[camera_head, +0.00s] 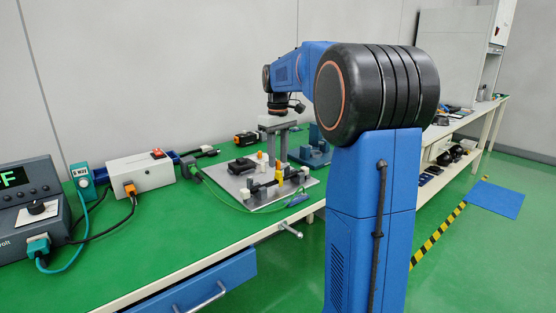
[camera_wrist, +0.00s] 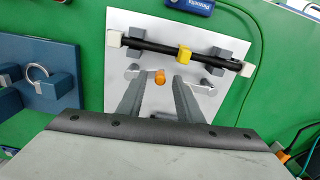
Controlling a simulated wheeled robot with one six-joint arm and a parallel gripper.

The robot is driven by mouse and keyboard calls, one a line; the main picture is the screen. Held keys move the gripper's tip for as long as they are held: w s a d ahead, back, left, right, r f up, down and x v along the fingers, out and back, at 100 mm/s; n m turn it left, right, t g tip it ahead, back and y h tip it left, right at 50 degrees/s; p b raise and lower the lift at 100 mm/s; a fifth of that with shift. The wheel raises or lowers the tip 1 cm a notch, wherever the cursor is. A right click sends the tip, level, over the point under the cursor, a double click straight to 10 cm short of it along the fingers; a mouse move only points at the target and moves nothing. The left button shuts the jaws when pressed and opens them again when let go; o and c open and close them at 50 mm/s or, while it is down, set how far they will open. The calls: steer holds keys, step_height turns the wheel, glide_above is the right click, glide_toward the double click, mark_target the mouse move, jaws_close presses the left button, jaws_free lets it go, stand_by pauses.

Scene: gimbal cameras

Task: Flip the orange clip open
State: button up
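The orange clip (camera_wrist: 160,77) is a small rounded orange piece on a light plate (camera_wrist: 205,25); it also shows as a small orange spot in the head view (camera_head: 260,155). My gripper (camera_wrist: 158,88) is open, its two grey fingers pointing down at the plate on either side of the orange clip in the wrist picture. I see a gap between fingers and clip; I cannot tell their height above it. In the head view my gripper (camera_head: 278,158) reaches down over the plate. The clip's lower part is hard to make out.
A black rod (camera_wrist: 155,44) with white ends and a yellow piece (camera_wrist: 184,54) lies across grey blocks on the plate. A blue fixture with a ring (camera_wrist: 38,72) stands at the left. A white power box (camera_head: 141,171) and cables stand on the green bench (camera_head: 150,235).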

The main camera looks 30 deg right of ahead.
steer(key=shift+f, duration=0.55)
jaws_close()
steer(key=shift+w, duration=0.1)
steer(key=shift+w+a+m, duration=0.1)
steer(key=shift+w+m, duration=0.25)
steer(key=shift+m, duration=0.45)
steer(key=shift+w+a+m, duration=0.1)
steer(key=shift+w+m, duration=0.2)
steer(key=shift+m, duration=0.5)
jaws_free()
